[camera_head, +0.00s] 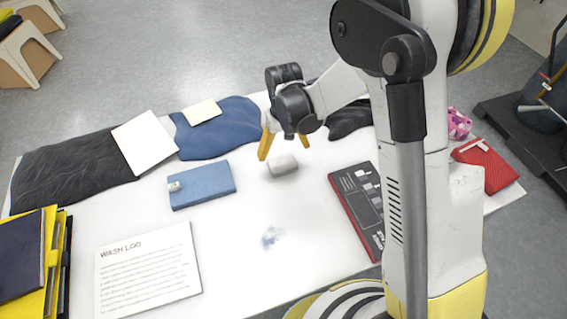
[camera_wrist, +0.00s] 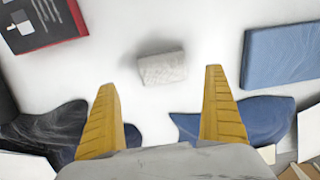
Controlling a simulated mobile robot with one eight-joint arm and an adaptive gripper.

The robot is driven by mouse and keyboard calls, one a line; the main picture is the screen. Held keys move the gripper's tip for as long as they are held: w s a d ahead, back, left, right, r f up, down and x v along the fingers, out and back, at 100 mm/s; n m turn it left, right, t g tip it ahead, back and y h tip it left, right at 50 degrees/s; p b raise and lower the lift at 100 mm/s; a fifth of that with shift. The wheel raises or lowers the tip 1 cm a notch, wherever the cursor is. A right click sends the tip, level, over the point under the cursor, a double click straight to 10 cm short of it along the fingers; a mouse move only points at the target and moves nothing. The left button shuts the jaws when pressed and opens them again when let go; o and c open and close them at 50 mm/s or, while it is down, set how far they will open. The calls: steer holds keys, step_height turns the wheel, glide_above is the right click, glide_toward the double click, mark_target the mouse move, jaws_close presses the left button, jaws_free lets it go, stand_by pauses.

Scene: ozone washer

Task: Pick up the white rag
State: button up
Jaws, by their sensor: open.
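A small, pale grey-white folded block of cloth, which looks like the white rag (camera_head: 283,165), lies on the white table in the head view. It also shows in the wrist view (camera_wrist: 162,68), lying flat just beyond the fingertips and between their lines. My gripper (camera_head: 285,151) is open and empty, its yellow fingers pointing down over the rag. In the wrist view, both fingers of my gripper (camera_wrist: 160,79) show spread wider than the rag. They appear apart from it; the exact height is hard to tell.
A blue box (camera_head: 202,185) lies left of the rag, and a black-and-red flat box (camera_head: 356,208) lies right. Dark blue cloth (camera_head: 222,132) lies behind. White table around the rag is clear.

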mark_target(283, 164)
steer(key=f+b, duration=0.1)
steer(key=f, duration=0.3)
steer(key=f+b, duration=0.2)
steer(key=f, duration=0.1)
steer(key=shift+s+a+f, duration=0.1)
steer(key=shift+a+f, duration=0.1)
steer(key=shift+f, duration=0.2)
steer(key=shift+r, duration=0.1)
steer(key=c, duration=1.2)
